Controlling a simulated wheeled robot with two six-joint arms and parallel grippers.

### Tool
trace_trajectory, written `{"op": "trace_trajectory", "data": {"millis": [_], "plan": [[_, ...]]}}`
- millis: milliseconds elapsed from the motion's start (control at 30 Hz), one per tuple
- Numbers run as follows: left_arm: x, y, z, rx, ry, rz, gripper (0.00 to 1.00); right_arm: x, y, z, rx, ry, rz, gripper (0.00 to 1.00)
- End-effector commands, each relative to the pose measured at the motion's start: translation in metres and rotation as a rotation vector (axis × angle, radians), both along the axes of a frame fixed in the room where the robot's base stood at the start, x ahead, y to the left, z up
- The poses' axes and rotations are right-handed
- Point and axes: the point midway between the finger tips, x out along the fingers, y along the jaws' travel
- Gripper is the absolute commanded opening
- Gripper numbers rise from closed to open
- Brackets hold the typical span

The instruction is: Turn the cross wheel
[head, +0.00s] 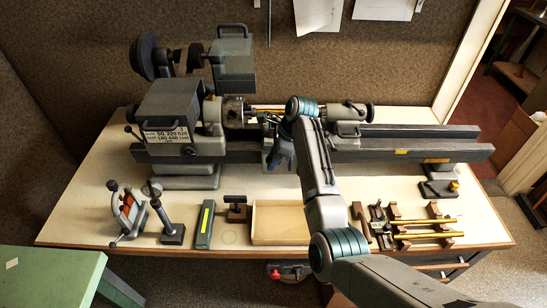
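The grey lathe (400,150) stands along the back of the table. Its chuck (233,111) is at the left, and a brass rod (266,109) runs from it toward the tailstock (345,118). My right arm reaches in from the bottom right. My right gripper (279,153) points down at the front of the lathe's carriage, right of the headstock. I cannot make out the cross wheel; the gripper and arm cover that part of the carriage. The fingertips are small and dark, so I cannot tell if they are open or shut on something. My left gripper is not in view.
A green table (45,275) is at lower left.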

Motion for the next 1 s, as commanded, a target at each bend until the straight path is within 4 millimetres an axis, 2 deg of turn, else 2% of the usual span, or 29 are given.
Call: {"op": "trace_trajectory", "data": {"millis": [67,200,233,467,733,1000], "plan": [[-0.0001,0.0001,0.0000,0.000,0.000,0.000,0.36,0.0000,0.0001,0.0001,0.000,0.000,0.000,0.29],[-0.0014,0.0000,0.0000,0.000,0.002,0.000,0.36,-0.0003,0.0000,0.0002,0.000,0.001,0.000,0.01],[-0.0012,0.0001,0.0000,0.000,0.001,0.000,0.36,-0.0004,0.0001,0.0001,0.000,0.002,0.001,0.00],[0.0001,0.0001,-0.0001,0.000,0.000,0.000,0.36,-0.0013,0.0006,-0.0009,-0.009,0.005,0.002,0.00],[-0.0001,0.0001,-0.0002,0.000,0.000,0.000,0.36,-0.0022,0.0021,-0.0024,-0.118,0.008,0.002,0.00],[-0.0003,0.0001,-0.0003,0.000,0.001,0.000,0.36,-0.0032,0.0019,-0.0038,-0.126,0.012,0.003,0.00]]}}
